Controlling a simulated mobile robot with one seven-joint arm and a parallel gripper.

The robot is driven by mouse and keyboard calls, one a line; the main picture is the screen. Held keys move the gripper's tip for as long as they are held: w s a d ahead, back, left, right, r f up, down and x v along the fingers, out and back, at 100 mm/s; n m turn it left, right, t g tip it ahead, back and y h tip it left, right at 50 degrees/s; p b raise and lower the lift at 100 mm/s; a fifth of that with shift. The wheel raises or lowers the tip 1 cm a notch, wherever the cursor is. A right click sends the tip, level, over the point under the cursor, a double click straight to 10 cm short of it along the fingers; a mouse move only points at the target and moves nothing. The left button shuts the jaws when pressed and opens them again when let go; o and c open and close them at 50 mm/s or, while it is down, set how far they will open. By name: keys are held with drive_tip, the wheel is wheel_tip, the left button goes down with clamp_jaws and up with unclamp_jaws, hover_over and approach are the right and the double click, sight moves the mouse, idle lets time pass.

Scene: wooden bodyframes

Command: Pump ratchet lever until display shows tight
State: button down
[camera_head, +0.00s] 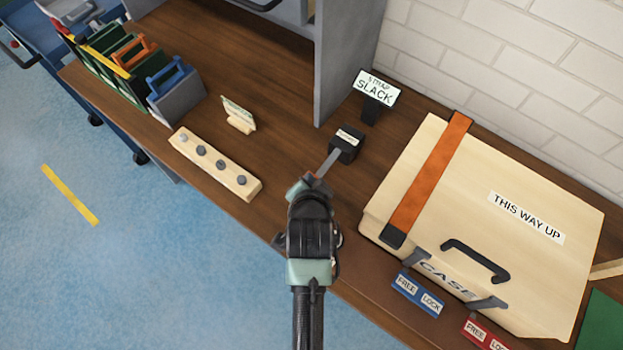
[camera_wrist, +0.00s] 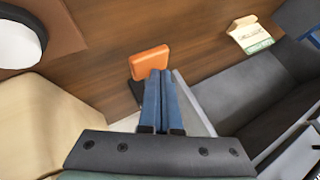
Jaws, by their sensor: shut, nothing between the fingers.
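The ratchet is a black labelled block (camera_head: 347,141) on the wooden bench. Its grey lever (camera_head: 327,164) slants down-left from the block toward my gripper (camera_head: 305,188), and its near end is hidden by my gripper. The display (camera_head: 377,90) on a black stand reads "STRAP SLACK". An orange strap (camera_head: 430,180) runs over the pale wooden case (camera_head: 480,170). In the wrist view my blue fingers (camera_wrist: 160,78) are shut and empty. An orange block (camera_wrist: 149,62), perhaps the lever's grip, lies just past the fingertips; I cannot tell whether they touch.
A pegged wooden strip (camera_head: 215,163) and a small card stand (camera_head: 238,115) lie left of the ratchet. A grey upright panel (camera_head: 345,50) rises behind it. Blue (camera_head: 417,293) and red (camera_head: 484,334) FREE/LOCK plates line the case's front. Bins (camera_head: 175,90) stand far left.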

drive_tip(key=shift+f+b, duration=0.8)
drive_tip(key=shift+f, duration=0.6)
idle(0.9)
drive_tip(key=shift+r, duration=0.1)
idle(0.4)
drive_tip(key=shift+r+p, duration=2.2)
drive_tip(key=shift+p, duration=0.15)
wheel_tip(320, 180, up, 5)
drive_tip(key=p, duration=0.5)
